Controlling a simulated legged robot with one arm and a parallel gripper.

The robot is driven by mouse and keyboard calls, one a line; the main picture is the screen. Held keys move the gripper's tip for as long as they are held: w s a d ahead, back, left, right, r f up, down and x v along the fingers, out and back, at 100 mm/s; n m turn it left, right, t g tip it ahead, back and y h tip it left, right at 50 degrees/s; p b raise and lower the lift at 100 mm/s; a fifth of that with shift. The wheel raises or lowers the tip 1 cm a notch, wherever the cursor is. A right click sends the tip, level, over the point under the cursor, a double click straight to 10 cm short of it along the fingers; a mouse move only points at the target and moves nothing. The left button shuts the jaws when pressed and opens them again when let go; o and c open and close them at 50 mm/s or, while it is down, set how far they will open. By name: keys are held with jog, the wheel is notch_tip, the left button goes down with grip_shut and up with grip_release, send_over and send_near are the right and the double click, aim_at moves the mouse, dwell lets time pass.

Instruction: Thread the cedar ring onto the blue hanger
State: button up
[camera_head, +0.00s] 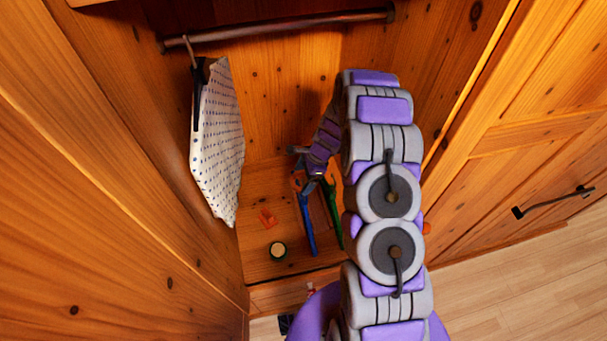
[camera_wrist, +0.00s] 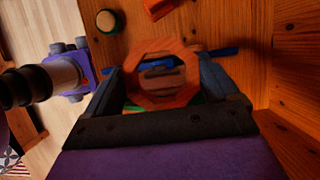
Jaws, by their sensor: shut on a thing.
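The cedar ring (camera_wrist: 135,76), an orange-brown faceted wooden loop, is between the two fingers of my gripper (camera_wrist: 162,76) in the wrist view. My gripper (camera_head: 315,181) is shut on it, low in the wardrobe. The blue hanger (camera_head: 307,226) extends below the gripper in the head view, its upper part hidden by the gripper. In the wrist view the blue hanger (camera_wrist: 226,50) shows beyond the ring, with some blue visible through the opening. I cannot tell whether it passes through the ring or lies behind it.
A green hanger (camera_head: 333,216) is right of the blue one. A small orange piece (camera_head: 267,217) and a round green-rimmed object (camera_head: 278,250) lie on the wardrobe floor. A dotted white garment (camera_head: 217,145) hangs at left from the rod (camera_head: 285,27). Wooden walls close in both sides.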

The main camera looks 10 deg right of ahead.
jog(key=shift+f+b, duration=0.4)
jog(key=shift+f, duration=1.6)
jog(key=o, duration=0.8)
jog(key=shift+c, duration=0.2)
jog(key=p+v, duration=0.1)
jog(key=v, duration=1.1)
